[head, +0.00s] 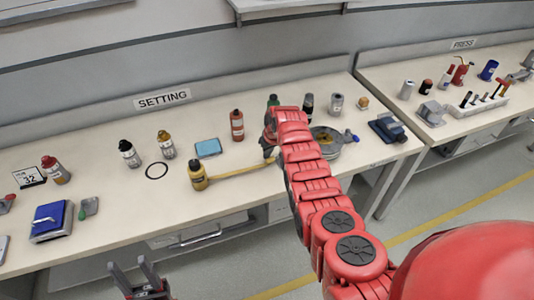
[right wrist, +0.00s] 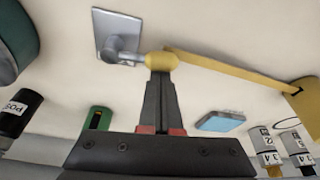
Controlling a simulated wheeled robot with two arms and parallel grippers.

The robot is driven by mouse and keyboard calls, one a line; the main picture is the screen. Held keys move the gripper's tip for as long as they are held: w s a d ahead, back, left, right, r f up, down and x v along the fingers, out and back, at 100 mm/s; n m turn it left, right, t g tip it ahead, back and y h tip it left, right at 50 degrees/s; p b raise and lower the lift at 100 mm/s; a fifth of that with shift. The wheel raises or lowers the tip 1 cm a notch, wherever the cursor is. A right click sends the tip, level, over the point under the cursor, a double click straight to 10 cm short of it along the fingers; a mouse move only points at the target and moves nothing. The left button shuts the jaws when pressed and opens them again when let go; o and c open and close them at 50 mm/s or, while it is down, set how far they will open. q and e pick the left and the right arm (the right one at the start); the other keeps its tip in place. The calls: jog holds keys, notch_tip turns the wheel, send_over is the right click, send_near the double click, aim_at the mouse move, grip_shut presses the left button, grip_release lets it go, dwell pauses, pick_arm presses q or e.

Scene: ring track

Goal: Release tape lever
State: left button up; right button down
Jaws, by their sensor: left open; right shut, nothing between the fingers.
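In the right wrist view a tape lever (right wrist: 122,52) has a square grey base and a short arm ending in a yellow knob (right wrist: 161,62). A yellow tape strip (right wrist: 225,70) runs from beside the knob to a yellow container; in the head view this strip (head: 235,173) reaches the yellow container (head: 197,176). My right gripper (right wrist: 160,76) is shut and empty, its fingertips right at the knob; I cannot tell whether they touch. In the head view my red right arm hides the lever. My left gripper (head: 138,277) is open and empty, in front of the bench.
The setting bench (head: 110,215) holds several bottles, a light-blue block (head: 208,148), a black ring (head: 157,170) and a blue-lidded box (head: 50,220). A round grey device (head: 328,140) stands right of my arm.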

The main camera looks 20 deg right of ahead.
jog(key=shift+s, duration=0.1)
jog(key=shift+s+n+b, duration=0.1)
jog(key=shift+n+b, duration=0.2)
jog(key=shift+b, duration=0.2)
